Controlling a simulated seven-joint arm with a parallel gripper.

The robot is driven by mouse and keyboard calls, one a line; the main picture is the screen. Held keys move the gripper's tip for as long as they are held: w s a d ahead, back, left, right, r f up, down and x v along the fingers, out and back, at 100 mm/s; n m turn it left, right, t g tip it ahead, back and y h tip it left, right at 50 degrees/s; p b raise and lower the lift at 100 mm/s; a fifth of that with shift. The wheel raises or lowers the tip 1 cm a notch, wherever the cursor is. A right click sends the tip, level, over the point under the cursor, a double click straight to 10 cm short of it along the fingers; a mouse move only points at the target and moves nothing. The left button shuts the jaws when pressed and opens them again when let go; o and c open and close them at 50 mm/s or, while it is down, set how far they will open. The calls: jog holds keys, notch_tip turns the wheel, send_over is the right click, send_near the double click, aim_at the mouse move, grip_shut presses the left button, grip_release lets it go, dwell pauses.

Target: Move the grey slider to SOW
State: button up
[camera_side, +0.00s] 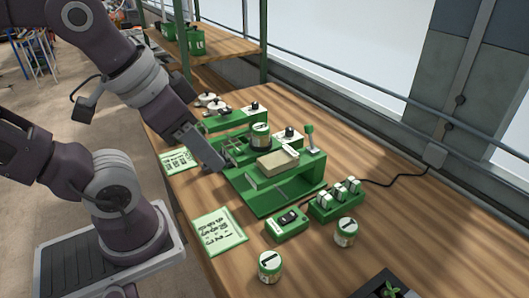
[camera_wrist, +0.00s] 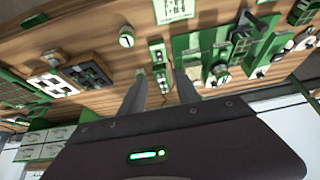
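I cannot make out the grey slider or a SOW mark for certain; any lettering is too small to read. The green seeder (camera_side: 270,205) stands on the bench with a pale block (camera_side: 277,163) on top and a green-topped lever (camera_side: 310,137) at its right. In front of it are a small green box with a dark switch (camera_side: 287,219) and a green box with several white levers (camera_side: 335,205). My gripper (camera_side: 213,160) is above the bench at the seeder's left. In the wrist view my gripper (camera_wrist: 160,72) has its fingers apart, with nothing seen held between them.
Labelled tins stand at the front (camera_side: 270,267) and front right (camera_side: 346,232), and another tin (camera_side: 261,135) is at the seeder. Printed cards (camera_side: 218,231) lie at the left. A dark seedling tray (camera_side: 385,287) is at the front edge. A cable (camera_side: 400,180) runs right.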

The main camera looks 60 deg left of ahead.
jog(key=w+a+r, duration=0.1)
jog(key=w+a+r+n+g, duration=0.1)
jog(key=w, duration=0.1)
jog(key=w+a+n, duration=0.1)
jog(key=w, duration=0.1)
jog(key=shift+r, duration=0.4)
jog(key=c, duration=0.7)
jog(key=w+a+r+n+g, duration=0.1)
jog(key=w+a+n, duration=0.1)
jog(key=w+a, duration=0.2)
jog(key=shift+w+a+r+g, duration=0.2)
jog(key=shift+w+a+g, duration=0.1)
jog(key=shift+a, duration=0.05)
jog(key=n+g+h, duration=0.2)
jog(key=n+g, duration=0.2)
jog(key=n, duration=0.5)
send_over(204, 122)
jog(key=d, duration=0.3)
notch_tip(204, 122, down, 10)
jog(key=f, duration=0.4)
jog(key=s+d+f, duration=0.1)
jog(key=f, duration=0.5)
jog(key=shift+s+d+f, duration=0.2)
jog(key=shift+d+f, duration=0.15)
jog(key=d, duration=0.1)
jog(key=s+d, duration=0.1)
jog(key=d, duration=0.1)
jog(key=shift+s+d, duration=0.25)
jog(key=shift+s, duration=0.1)
